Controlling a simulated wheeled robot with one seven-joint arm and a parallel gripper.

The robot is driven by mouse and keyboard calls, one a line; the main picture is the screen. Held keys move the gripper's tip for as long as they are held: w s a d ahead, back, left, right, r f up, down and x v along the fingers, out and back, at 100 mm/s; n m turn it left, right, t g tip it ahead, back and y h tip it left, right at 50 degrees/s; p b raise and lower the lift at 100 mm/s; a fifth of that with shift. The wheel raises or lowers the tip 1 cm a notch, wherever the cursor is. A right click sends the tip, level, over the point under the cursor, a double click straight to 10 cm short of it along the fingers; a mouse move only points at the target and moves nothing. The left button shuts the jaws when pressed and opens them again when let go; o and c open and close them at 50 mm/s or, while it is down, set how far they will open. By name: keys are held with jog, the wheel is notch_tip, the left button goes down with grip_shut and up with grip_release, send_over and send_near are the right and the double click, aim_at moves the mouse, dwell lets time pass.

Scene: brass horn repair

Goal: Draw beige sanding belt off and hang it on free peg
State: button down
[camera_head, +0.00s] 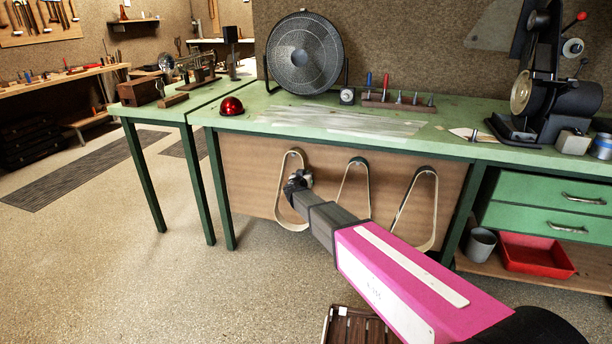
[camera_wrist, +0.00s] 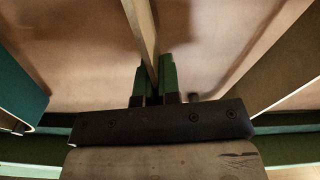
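Three sanding belts hang as long loops on the brown panel under the bench. The left one, a pale beige belt (camera_head: 281,196), has my gripper (camera_head: 298,181) at the right side of its loop. In the wrist view, a beige strip of it (camera_wrist: 143,30) runs down between the two green fingers of my gripper (camera_wrist: 155,82). The fingers are close together and look shut on the strip. The middle belt (camera_head: 343,182) and the right belt (camera_head: 434,205) hang apart from it. My arm hides the middle belt's lower part. I cannot make out a free peg.
The green workbench (camera_head: 330,138) carries a round mesh fan (camera_head: 305,54), a red dome (camera_head: 231,106) and a belt grinder (camera_head: 545,90). Green drawers (camera_head: 545,190) and a red tray (camera_head: 537,254) are at right. The floor in front of the left bench is clear.

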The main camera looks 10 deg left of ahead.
jog(key=shift+f, duration=0.2)
dwell(0.3)
jog(key=c, duration=1.2)
grip_release()
jog(key=shift+c, duration=0.2)
jog(key=shift+s, duration=0.2)
jog(key=s, duration=0.7)
jog(key=shift+s+a+r, duration=0.3)
jog(key=shift+a, duration=0.05)
